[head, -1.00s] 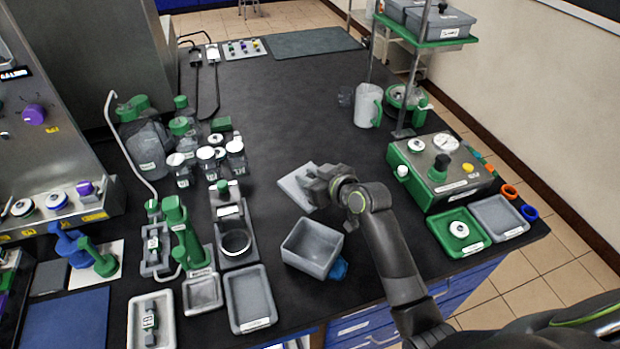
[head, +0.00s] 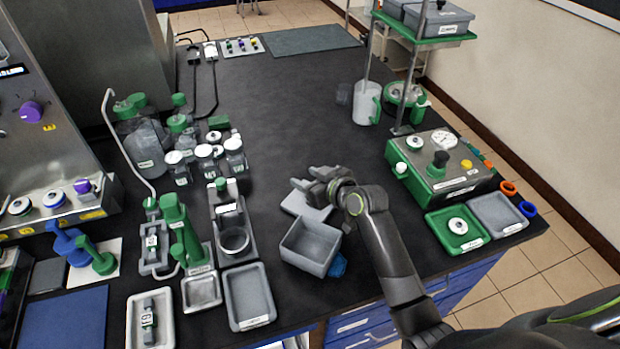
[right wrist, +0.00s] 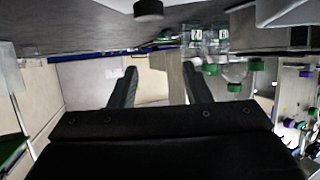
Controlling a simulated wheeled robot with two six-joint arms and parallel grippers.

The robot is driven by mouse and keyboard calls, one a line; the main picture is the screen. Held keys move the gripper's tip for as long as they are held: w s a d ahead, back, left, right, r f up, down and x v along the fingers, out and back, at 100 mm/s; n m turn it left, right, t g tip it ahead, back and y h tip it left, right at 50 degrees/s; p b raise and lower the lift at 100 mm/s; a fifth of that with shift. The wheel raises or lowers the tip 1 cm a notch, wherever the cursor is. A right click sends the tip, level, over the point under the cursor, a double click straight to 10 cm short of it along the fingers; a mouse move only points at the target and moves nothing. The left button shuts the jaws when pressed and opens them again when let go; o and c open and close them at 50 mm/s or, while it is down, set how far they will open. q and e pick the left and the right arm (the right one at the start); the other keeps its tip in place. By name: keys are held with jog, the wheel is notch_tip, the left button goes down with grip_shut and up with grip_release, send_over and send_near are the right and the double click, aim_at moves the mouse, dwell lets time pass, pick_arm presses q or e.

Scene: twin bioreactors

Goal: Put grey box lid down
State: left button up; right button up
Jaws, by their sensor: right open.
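The grey box lid (head: 306,208) lies flat on the dark bench just behind the grey box (head: 311,245), close to its back edge. The box stands open and looks empty. My right gripper (head: 304,179) is open above the lid's far edge, and its hand hides part of the lid's right side. The gap between the fingers and the lid is hard to judge. In the right wrist view the two fingers (right wrist: 160,86) stand apart with nothing between them. My left gripper is not in view.
A blue object (head: 338,265) sits at the box's right side. A grey tray (head: 233,312) and a device with a round ring (head: 234,240) stand to the left. A green-and-steel unit (head: 440,165) stands to the right. The bench beyond the lid is clear.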

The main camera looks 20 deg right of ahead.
jog(key=shift+r, duration=0.35)
jog(key=v, duration=1.2)
jog(key=shift+b, duration=0.4)
jog(key=shift+f, duration=0.1)
